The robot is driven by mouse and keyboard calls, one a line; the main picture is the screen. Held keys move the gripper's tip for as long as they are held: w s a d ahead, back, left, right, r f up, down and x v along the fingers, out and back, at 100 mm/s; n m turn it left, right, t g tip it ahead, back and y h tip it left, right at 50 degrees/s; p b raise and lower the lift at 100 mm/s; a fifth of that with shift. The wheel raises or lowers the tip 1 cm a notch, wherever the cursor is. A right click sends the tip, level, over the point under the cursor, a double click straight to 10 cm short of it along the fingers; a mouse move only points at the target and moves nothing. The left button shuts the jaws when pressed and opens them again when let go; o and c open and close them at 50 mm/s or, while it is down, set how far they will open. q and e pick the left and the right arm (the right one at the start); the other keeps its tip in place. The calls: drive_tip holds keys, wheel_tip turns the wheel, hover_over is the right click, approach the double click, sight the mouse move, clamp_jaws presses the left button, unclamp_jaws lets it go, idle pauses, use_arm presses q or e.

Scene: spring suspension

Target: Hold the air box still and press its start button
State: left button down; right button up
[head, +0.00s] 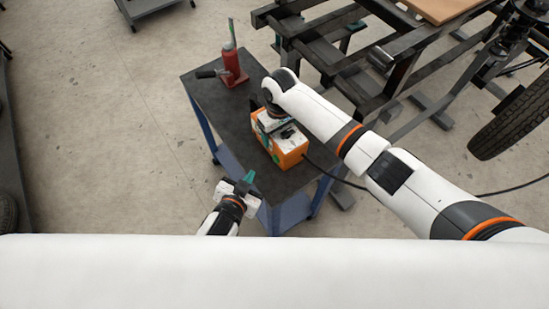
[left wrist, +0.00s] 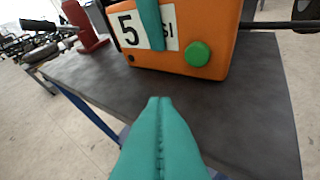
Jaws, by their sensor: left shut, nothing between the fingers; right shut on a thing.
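The orange air box (head: 289,153) stands on the dark-topped cart. Its front face in the left wrist view (left wrist: 215,28) carries a round green button (left wrist: 197,54) and a white label reading "5" and "SI". My right gripper (head: 273,122) is at the top of the box and shut on it. One of its teal fingers (left wrist: 150,22) lies down the front, covering part of the label. My left gripper (head: 247,178) is shut and empty, off the cart's near edge in the head view. Its teal tips (left wrist: 159,101) are below and left of the button, apart from the box.
The cart (head: 204,88) has a red jack-like object (head: 233,66) at its far end. A black hose (head: 340,178) runs from the box to the right. A dark metal frame (head: 310,52) and a tyre (head: 512,122) stand to the right.

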use_arm(q)
drive_tip(key=shift+w+d, duration=0.75)
drive_tip(key=shift+d, duration=0.3)
drive_tip(key=shift+w+d, duration=0.75)
drive_tip(key=shift+d, duration=0.25)
idle(0.5)
drive_tip(key=shift+w+d, duration=0.2)
drive_tip(key=shift+d, duration=0.15)
drive_tip(key=shift+w+d, duration=0.35)
drive_tip(key=shift+d, duration=0.1)
use_arm(e)
drive_tip(key=shift+a, duration=0.1)
idle(0.9)
use_arm(q)
drive_tip(key=shift+s+a+r, duration=0.1)
drive_tip(key=shift+s+a, duration=0.5)
drive_tip(key=shift+a, duration=0.2)
drive_tip(key=s+a, duration=0.1)
drive_tip(key=a, duration=0.1)
drive_tip(key=s+a, duration=0.2)
idle(0.4)
